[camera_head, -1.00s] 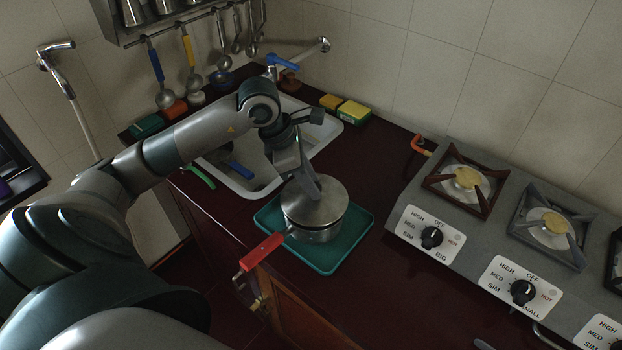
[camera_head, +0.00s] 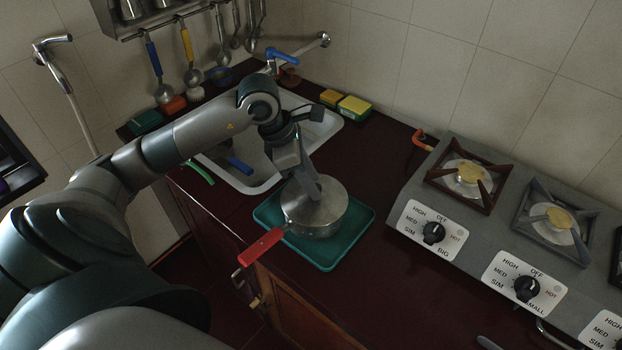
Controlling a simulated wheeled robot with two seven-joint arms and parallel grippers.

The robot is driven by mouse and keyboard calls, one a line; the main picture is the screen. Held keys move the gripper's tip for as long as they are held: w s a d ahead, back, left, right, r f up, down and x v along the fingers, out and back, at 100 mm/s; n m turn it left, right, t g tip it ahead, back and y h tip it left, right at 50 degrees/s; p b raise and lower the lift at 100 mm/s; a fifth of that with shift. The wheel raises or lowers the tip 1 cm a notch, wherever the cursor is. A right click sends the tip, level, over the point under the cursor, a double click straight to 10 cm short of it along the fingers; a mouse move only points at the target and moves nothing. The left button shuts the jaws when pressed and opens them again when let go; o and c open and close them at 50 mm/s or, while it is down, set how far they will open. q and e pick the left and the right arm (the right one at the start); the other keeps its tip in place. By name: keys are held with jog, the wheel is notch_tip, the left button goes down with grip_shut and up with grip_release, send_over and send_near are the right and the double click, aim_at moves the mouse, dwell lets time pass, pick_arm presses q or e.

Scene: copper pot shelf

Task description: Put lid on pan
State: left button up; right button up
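A steel pan (camera_head: 318,228) with a red handle (camera_head: 261,247) stands on a teal tray (camera_head: 358,238) on the dark counter. The lid (camera_head: 328,205) lies flat over the pan's top. My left gripper (camera_head: 313,193) points down at the middle of the lid. Its fingers hide the lid's knob, and I cannot tell whether they are closed on it. My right gripper is not in view.
A white sink (camera_head: 262,181) with a blue-handled tap (camera_head: 281,55) lies behind and left of the tray. A gas stove (camera_head: 520,215) stands to the right. Sponges (camera_head: 353,107) sit by the wall. Counter between tray and stove is clear.

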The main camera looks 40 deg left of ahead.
pick_arm(q)
jog(key=shift+o, duration=0.2)
jog(key=shift+r, duration=0.1)
jog(key=shift+r+p, duration=0.6)
jog(key=shift+p, duration=0.25)
jog(key=shift+a+r, duration=0.15)
jog(key=shift+r, duration=0.1)
jog(key=b+v, duration=0.3)
jog(key=v, duration=0.8)
jog(key=shift+s+r, duration=0.15)
jog(key=shift+s, duration=0.05)
